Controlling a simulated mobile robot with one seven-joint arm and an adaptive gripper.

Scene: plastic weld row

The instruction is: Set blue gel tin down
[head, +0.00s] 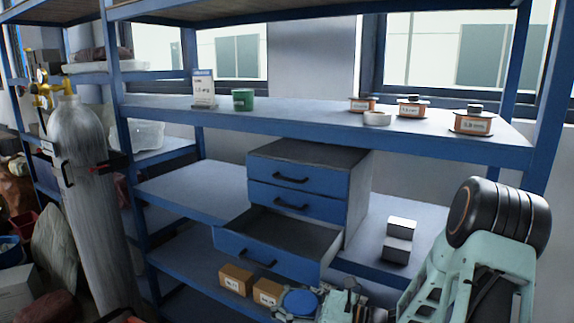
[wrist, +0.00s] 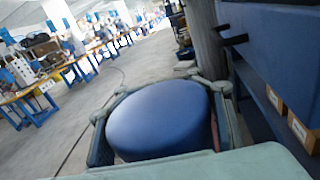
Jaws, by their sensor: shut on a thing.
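The blue gel tin (wrist: 160,118) fills the middle of the wrist view, with its round blue top toward the camera. My gripper (wrist: 162,122) is shut around it, a finger on each side. In the head view the tin (head: 299,302) shows low in the picture, in my gripper (head: 318,304), in front of the shelf and just below the open drawer. No surface is visible directly under the tin, and its underside is hidden. A green tin (head: 243,100) stands on the upper shelf (head: 310,121), right of an upright label card (head: 204,89).
A drawer cabinet (head: 347,197) has its lowest drawer (head: 262,257) pulled out. Small cartons (head: 236,280) sit below it. A gas cylinder (head: 88,190) stands left. The shelf between green tin and spools is clear.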

